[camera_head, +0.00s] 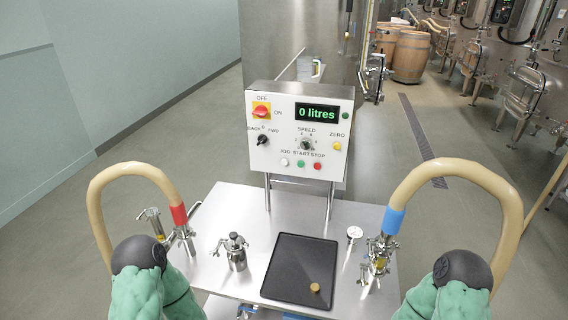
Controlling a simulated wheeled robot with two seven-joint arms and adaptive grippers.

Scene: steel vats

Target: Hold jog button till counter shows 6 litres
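The white control panel (275,130) stands upright behind the steel table. Its counter (317,113) reads "0 litres" in green digits. The jog button (284,162) is the white one at lower left of the button row, with nothing touching it. To its right are the green start button (301,164) and the red stop button (318,167). My two green-sleeved arms show at the lower left and lower right, in front of the table. Neither gripper's fingers can be seen.
The panel also has a red power switch (261,111), a back/forward selector (262,140), a speed knob (306,146) and a yellow zero button (337,146). Beige hoses arch at both sides. A black tray (281,262) and steel fittings (235,252) occupy the table.

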